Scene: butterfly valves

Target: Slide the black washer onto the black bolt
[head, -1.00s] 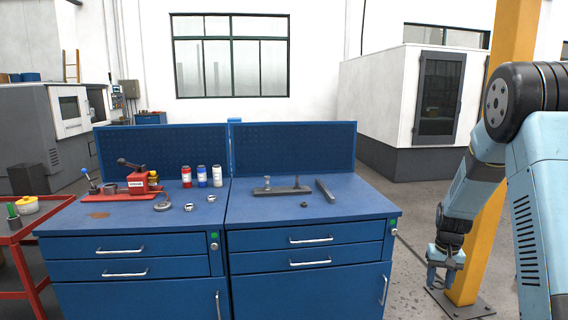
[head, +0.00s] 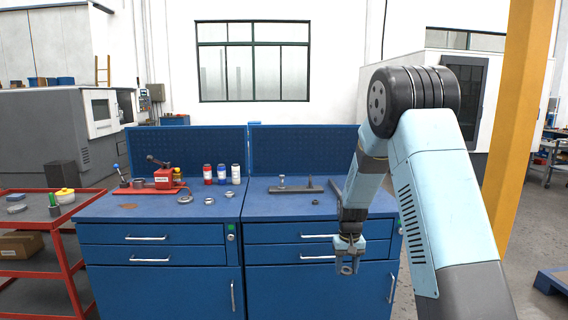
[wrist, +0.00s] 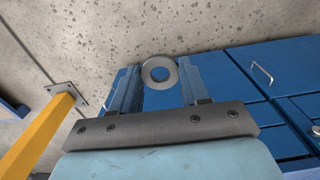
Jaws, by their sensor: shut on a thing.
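My gripper (head: 348,255) hangs in front of the right workbench, below its top edge. The washer also shows small in the head view (head: 347,270). On the right bench stands a dark base plate (head: 297,189) with two upright bolts. The left bolt (head: 282,180) looks paler; the right bolt (head: 310,181) looks dark. My gripper is to the right of and nearer than the plate, apart from it.
A small dark ring (head: 316,202) lies before the plate. A grey bar (head: 336,188) lies right of it, partly behind my arm. The left bench holds a red tool (head: 160,178) and several bottles (head: 222,174). A yellow post (head: 518,130) stands at right.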

